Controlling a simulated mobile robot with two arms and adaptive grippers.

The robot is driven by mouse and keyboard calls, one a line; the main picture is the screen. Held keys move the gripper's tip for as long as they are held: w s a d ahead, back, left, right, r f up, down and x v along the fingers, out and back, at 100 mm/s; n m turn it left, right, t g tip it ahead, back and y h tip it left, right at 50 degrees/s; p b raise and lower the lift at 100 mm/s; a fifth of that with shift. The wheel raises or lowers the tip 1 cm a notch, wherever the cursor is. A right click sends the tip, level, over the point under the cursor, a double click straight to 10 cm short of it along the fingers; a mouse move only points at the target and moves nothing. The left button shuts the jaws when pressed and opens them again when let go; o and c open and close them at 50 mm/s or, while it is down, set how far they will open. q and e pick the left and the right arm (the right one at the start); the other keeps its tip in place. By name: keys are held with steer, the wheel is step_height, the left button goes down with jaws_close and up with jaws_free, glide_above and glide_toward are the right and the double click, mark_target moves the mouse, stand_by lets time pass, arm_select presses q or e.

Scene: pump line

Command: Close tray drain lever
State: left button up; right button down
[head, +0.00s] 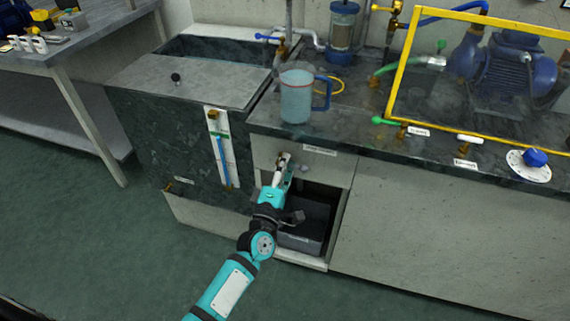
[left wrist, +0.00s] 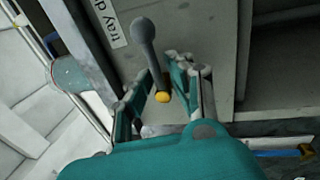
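The tray drain lever (left wrist: 143,32) is a grey round-ended handle with a yellow hub, in the left wrist view. It stands on a grey panel beside a label (left wrist: 113,28) of which only "tray d" can be read. My left gripper (left wrist: 170,84) has its fingers apart, with the lower lever and yellow hub showing between them. I cannot tell whether a finger touches the lever. In the head view my left gripper (head: 284,164) is at the cabinet front, just under the bench edge. A grey knob (head: 304,168) shows right of its fingertips. My right gripper is out of view.
Below the gripper is an open recess with a dark bin (head: 309,235). A blue-handled jug (head: 296,97) stands on the bench edge above. A sight gauge with a blue tube (head: 222,155) is to the left. Pump and yellow frame (head: 402,65) are at right. The floor in front is clear.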

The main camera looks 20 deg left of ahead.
arm_select(q)
steer(key=s+f, duration=0.2)
steer(key=s, duration=0.9)
steer(key=shift+s+a+f, duration=0.15)
steer(key=shift+s+a, duration=0.05)
